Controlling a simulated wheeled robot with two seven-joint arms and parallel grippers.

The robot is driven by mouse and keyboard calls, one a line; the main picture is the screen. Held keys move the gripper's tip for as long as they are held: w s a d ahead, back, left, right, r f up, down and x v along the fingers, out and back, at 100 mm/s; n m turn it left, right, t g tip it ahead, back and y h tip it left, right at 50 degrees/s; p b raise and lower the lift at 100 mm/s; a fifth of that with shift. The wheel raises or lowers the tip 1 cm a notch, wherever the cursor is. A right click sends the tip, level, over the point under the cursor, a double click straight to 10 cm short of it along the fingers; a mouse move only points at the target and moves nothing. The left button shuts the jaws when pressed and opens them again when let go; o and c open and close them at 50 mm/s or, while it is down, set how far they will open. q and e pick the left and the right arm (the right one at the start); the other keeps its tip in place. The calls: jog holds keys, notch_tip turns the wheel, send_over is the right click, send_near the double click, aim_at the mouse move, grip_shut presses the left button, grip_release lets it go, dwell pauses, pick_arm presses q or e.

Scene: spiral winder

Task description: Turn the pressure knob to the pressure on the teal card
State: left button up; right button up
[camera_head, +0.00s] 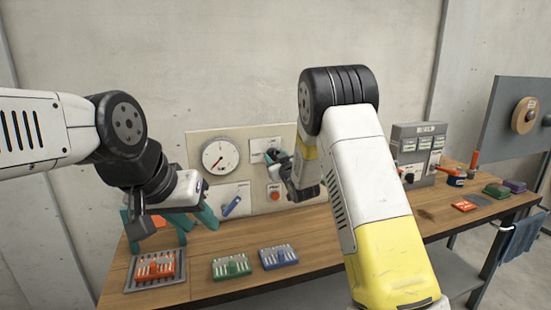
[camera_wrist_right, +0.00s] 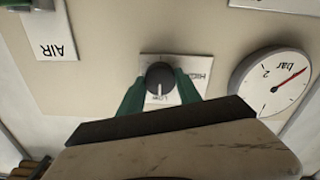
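The pressure knob (camera_wrist_right: 160,77) is dark and round, on a white plate marked LOW and HIGH, in the right wrist view. Its white mark points down in that picture, at LOW. My right gripper (camera_wrist_right: 160,74) has a green finger on each side of the knob; whether they press on it I cannot tell. The pressure gauge (camera_wrist_right: 272,82), marked bar, has a red needle; in the head view the gauge (camera_head: 221,157) needle points to the lower left. My left gripper (camera_head: 192,226) has teal fingers apart and empty above the bench. I cannot make out a teal card.
The bench (camera_head: 205,290) carries an orange rack in a grey tray (camera_head: 136,288), a green rack (camera_head: 231,266) and a blue rack (camera_head: 278,256). On the panel are a blue-handled valve (camera_head: 232,206) and a red button (camera_head: 275,196). A grey box (camera_head: 417,150) stands at right.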

grip_shut()
jog(key=shift+m, duration=6.8)
